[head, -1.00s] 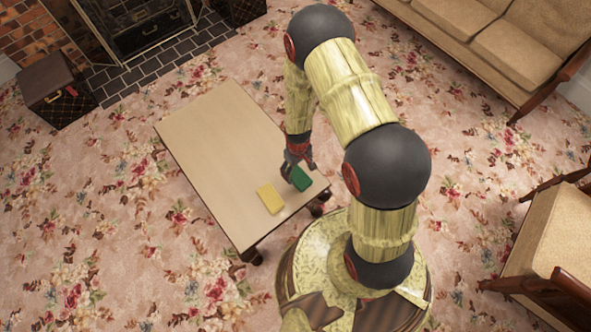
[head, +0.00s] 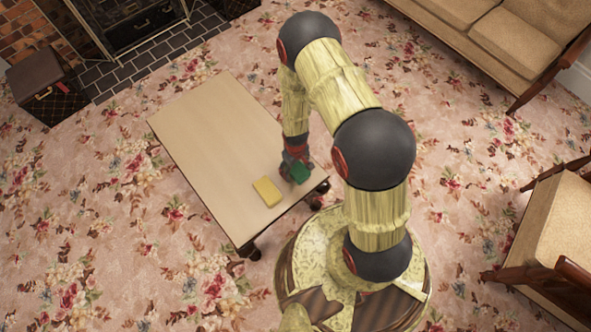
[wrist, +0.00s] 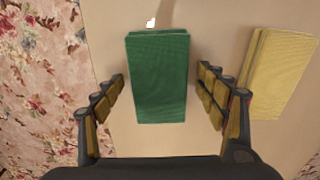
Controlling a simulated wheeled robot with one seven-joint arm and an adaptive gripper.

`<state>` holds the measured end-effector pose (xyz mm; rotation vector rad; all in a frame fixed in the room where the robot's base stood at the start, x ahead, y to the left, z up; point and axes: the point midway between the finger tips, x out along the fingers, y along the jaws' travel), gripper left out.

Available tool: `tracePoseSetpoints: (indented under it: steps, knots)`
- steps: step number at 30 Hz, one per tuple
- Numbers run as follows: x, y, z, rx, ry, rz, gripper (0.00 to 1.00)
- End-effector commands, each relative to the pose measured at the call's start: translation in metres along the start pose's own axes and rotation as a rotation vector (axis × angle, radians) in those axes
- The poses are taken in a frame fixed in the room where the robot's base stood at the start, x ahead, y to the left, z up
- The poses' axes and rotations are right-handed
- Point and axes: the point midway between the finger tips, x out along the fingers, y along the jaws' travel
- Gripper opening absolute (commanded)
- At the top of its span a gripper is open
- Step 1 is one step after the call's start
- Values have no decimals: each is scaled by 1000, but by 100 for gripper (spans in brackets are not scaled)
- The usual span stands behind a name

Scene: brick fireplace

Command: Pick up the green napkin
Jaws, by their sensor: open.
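The green napkin (wrist: 158,80) is a folded rectangular block lying on the wooden table. In the wrist view it sits centred between the fingers of my gripper (wrist: 160,100), with a gap on each side. My gripper is open, its fingers spread left and right of the napkin's lower part. In the head view my gripper (head: 294,172) is over the table's near right corner, and the green napkin (head: 300,173) is partly hidden by it.
A yellow napkin (head: 267,191) lies on the table (head: 215,140), just left of the green one; it also shows in the wrist view (wrist: 280,75). The table's edge is close by. A couch (head: 500,45), an armchair (head: 550,235) and a dark box (head: 45,88) stand around on floral carpet.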

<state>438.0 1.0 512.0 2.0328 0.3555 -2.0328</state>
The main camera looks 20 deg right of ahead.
Motion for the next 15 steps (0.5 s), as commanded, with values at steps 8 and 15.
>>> tracePoseSetpoints:
  steps: [8, 15]
  knots:
    - [-1, 0, 0, 0, 0, 0, 60]
    - [-1, 0, 0, 0, 0, 0, 47]
